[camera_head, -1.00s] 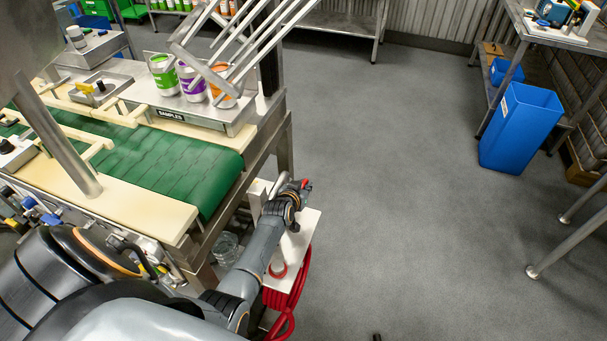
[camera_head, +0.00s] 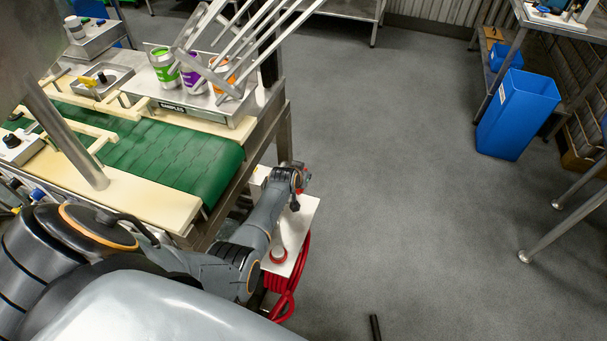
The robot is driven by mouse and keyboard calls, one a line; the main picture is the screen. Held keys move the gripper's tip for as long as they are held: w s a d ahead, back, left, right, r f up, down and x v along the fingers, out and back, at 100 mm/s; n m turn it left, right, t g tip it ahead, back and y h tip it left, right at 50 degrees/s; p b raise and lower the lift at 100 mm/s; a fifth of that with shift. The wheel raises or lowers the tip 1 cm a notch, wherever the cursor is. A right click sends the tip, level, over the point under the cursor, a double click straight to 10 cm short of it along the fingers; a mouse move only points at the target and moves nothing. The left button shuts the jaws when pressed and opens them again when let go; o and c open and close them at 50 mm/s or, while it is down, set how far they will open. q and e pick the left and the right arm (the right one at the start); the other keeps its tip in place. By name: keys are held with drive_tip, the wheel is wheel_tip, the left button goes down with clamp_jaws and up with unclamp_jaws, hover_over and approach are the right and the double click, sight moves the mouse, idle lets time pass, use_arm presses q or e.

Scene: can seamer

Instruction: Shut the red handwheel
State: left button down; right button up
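A small bit of red (camera_head: 306,174) shows at the far end of my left arm, mostly hidden behind the wrist. It may be part of the red handwheel, but I cannot tell. My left gripper (camera_head: 297,190) is at the stand's far end, close to the bit of red. Its fingers are hidden or too small to make out, so I cannot tell whether it is open, shut or touching anything. My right gripper does not show clearly.
The white stand (camera_head: 300,222) carries a coiled red hose (camera_head: 284,292) low down. The green conveyor (camera_head: 180,160) and its frame lie to the left. A dark bar (camera_head: 375,327) shows at the bottom edge. Open floor (camera_head: 400,190) lies right, before a blue bin (camera_head: 517,115).

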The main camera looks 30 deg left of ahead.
use_arm(q)
drive_tip(key=c, duration=1.6)
unclamp_jaws()
drive_tip(key=shift+s, duration=0.1)
drive_tip(key=v, duration=1.1)
drive_tip(key=shift+s+r, duration=0.25)
drive_tip(key=shift+r, duration=0.1)
